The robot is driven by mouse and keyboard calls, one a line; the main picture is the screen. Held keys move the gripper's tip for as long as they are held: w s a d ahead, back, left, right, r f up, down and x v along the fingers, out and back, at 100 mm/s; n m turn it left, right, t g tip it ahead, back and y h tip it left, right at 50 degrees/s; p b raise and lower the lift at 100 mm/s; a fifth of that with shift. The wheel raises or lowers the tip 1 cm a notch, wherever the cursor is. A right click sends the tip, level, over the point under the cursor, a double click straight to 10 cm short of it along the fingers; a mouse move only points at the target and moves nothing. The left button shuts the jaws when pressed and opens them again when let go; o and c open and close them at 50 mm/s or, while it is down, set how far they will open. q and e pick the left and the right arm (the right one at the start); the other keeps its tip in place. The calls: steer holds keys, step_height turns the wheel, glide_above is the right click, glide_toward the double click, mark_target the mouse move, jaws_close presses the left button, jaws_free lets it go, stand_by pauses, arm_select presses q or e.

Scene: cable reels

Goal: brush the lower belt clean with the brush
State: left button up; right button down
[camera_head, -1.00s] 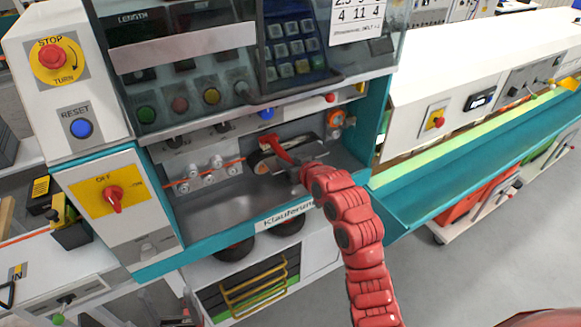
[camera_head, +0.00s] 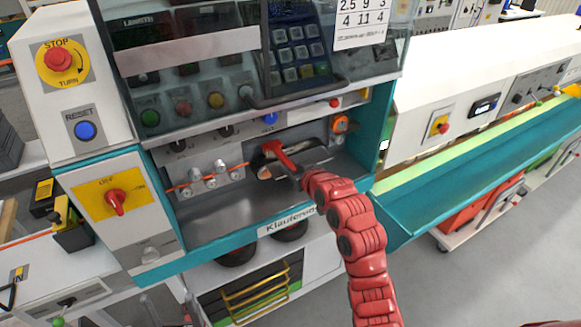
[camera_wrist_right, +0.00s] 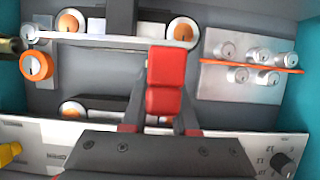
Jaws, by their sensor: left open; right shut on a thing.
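My right gripper (camera_wrist_right: 161,112) is shut on the red handle of the brush (camera_wrist_right: 166,82), inside the machine's lower recess. The brush also shows in the head view (camera_head: 281,155). In the wrist view, which looks upside down, its long pale bar runs across the lower belt (camera_wrist_right: 125,20), whose two round rollers show near the top edge. Whether the bar touches the belt is unclear. In the head view the arm and gripper cover much of the belts. My left gripper (camera_head: 168,302) is open, low at the bottom edge, partly cut off, away from the brush.
An orange-ringed knob (camera_head: 340,124) is right of the belts. Several metal rollers with an orange cable (camera_head: 210,179) are left of them. The bare metal tray (camera_head: 225,207) lies below. The control panel overhangs the recess. A teal trough (camera_head: 480,180) extends right.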

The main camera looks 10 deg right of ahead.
steer(key=shift+f+b, duration=0.55)
steer(key=shift+f, duration=0.2)
